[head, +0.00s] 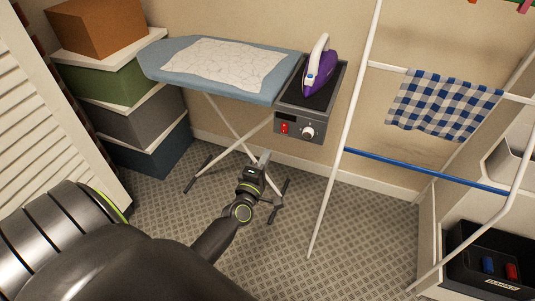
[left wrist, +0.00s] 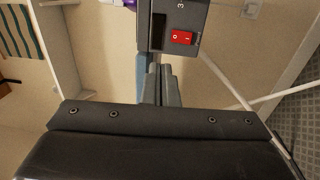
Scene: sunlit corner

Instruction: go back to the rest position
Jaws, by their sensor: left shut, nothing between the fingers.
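My left gripper (head: 262,160) is in the middle of the head view, over the carpet and in front of the ironing board's legs. In the left wrist view its two fingers (left wrist: 160,86) are together with nothing between them. They point toward the grey control box (left wrist: 150,25) with a red switch (left wrist: 182,37). In the head view the box sits at the right end of the ironing board (head: 275,91), above and to the right of the gripper. I do not see my right gripper.
A purple iron (head: 320,72) stands on the box. A white drying rack (head: 343,150) with a checked cloth (head: 440,104) is at the right. Stacked boxes (head: 125,110) stand at the left beside a louvred door (head: 40,110). A black bin (head: 485,265) is at the lower right.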

